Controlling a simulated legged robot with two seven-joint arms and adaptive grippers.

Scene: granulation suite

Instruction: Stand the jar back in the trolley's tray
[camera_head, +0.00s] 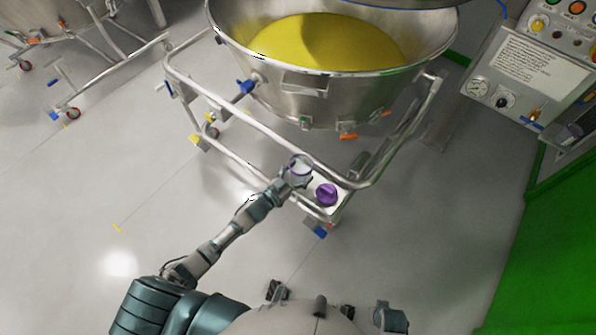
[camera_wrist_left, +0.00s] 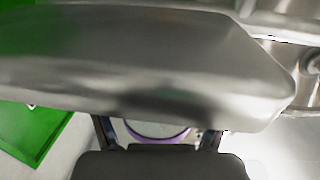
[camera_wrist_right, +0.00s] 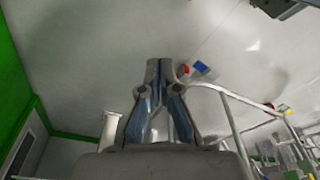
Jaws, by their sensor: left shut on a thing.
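My left gripper (camera_head: 297,177) is shut on the jar (camera_head: 300,165), a pale round vessel with a purple rim. It holds the jar at the trolley's near corner, by the metal rail and the small tray (camera_head: 312,207). I cannot tell whether the jar touches the tray. In the left wrist view the jar (camera_wrist_left: 158,131) shows between the two fingers (camera_wrist_left: 158,140), its upper part hidden behind a thick metal bar. A purple knobbed lid (camera_head: 327,194) sits on the tray, right of the jar. My right gripper (camera_wrist_right: 160,70) is empty, its fingertips together.
The trolley's tubular frame (camera_head: 250,122) surrounds a large steel bowl (camera_head: 300,90) of yellow powder. A rail (camera_wrist_left: 150,60) passes very close to my left wrist camera. A control panel (camera_head: 528,70) stands at the right. The grey floor (camera_head: 80,190) left of the trolley is clear.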

